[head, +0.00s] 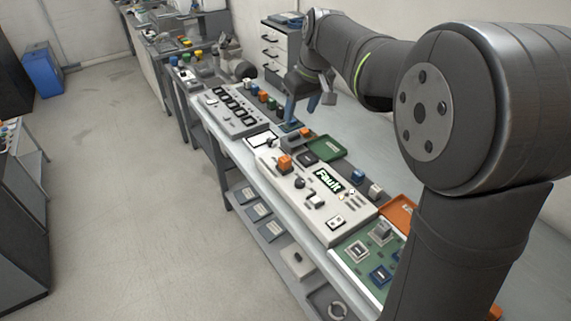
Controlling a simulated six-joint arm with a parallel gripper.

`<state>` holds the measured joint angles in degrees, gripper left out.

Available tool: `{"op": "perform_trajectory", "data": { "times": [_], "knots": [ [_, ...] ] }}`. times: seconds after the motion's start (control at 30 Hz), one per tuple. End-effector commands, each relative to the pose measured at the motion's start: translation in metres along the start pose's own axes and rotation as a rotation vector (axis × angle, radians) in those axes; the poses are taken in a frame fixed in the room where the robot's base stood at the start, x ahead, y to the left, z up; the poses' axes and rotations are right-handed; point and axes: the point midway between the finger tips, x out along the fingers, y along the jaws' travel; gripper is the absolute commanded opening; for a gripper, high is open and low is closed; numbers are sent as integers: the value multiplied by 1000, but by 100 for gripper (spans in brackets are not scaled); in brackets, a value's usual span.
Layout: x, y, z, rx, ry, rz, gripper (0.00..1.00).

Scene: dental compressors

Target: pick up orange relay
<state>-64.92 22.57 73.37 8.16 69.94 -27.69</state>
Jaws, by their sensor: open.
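Several orange pieces could be the orange relay, and I cannot tell for certain which one is. An orange block (285,162) stands on the white panel that shows "FAULT". Another orange block (262,97) sits in a row of coloured blocks behind the grey panel. A small orange piece (306,132) lies on a grey part below my gripper. My gripper (301,110) has blue fingers, open and pointing down over the bench near this small piece. Nothing shows between the fingers.
The white fault panel (333,217) fills the bench front, with a grey panel (237,112) behind it. A green tray (327,149), an orange tray (398,213) and a green circuit board (352,270) stand nearby. Bare bench (352,128) shows right of my gripper.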

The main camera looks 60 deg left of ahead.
Motion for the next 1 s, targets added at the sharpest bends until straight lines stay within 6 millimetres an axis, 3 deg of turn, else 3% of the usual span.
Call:
{"op": "perform_trajectory", "data": {
  "times": [0.2,0.43,0.63,1.0],
  "knots": [
    [34,2,-41,-3,-171,-1,53],
    [53,2,-59,7,-270,13,53],
    [71,2,-55,10,-287,15,53],
    [147,2,-32,10,-286,14,53]
  ]
}}
